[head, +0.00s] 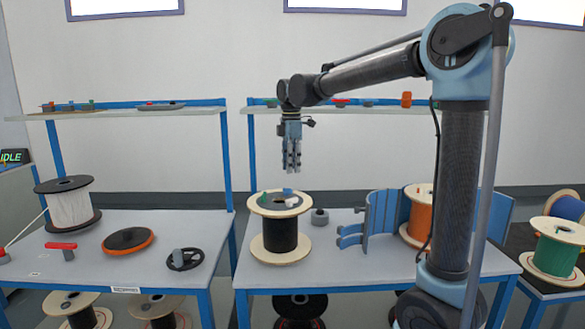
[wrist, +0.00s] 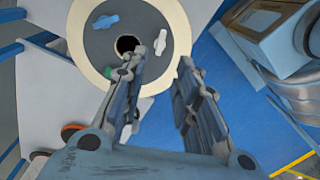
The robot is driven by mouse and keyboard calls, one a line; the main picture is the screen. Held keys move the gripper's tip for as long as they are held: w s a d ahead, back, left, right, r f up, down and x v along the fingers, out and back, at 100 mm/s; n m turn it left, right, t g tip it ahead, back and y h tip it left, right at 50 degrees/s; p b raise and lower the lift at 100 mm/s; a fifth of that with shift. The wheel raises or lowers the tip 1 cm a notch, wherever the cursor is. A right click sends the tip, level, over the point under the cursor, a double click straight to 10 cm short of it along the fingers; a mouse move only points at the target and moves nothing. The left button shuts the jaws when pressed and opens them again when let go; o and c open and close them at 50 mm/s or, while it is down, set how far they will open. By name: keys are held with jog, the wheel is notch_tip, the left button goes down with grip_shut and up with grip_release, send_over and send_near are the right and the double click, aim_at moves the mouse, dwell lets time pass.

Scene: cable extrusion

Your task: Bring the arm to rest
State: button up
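My arm is raised and bent, with its forearm reaching left and my gripper (head: 292,168) pointing straight down. The gripper hangs above the wooden-flanged black cable spool (head: 281,236) on the right table, clear of it. In the wrist view, the two fingers of my gripper (wrist: 160,68) stand apart with nothing between them. The spool's top flange (wrist: 183,35) shows beyond the fingers, with a dark centre hole. A blue piece (wrist: 105,21), a white piece (wrist: 160,42) and a green piece, partly hidden by a finger, lie on top of it.
A blue curved holder (head: 383,215) and an orange spool (head: 417,222) stand right of the black spool. A grey weight-like piece (head: 320,217) sits close by. The left table holds a white spool (head: 68,206) and an orange-rimmed disc (head: 128,240). Shelves (head: 130,112) run behind.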

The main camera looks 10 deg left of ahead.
jog(key=s+d+f+m, duration=0.2)
jog(key=s+d+m, duration=0.15)
jog(key=d, duration=0.55)
jog(key=s+d+f+m+t, duration=0.15)
jog(key=d+m, duration=0.25)
jog(key=d, duration=0.4)
jog(key=s+d+f+m+g, duration=0.1)
jog(key=s+d+f+m, duration=0.25)
jog(key=d, duration=0.55)
jog(key=s+d+f+m+t, duration=0.1)
jog(key=s+d+f+m, duration=1.1)
jog(key=s+f, duration=0.3)
jog(key=shift+s+d+f+m+t, duration=0.25)
jog(key=shift+d+f+m+t, duration=0.15)
jog(key=shift+d, duration=0.4)
jog(key=shift+w+f, duration=0.25)
jog(key=shift+w, duration=0.2)
jog(key=shift+d, duration=0.1)
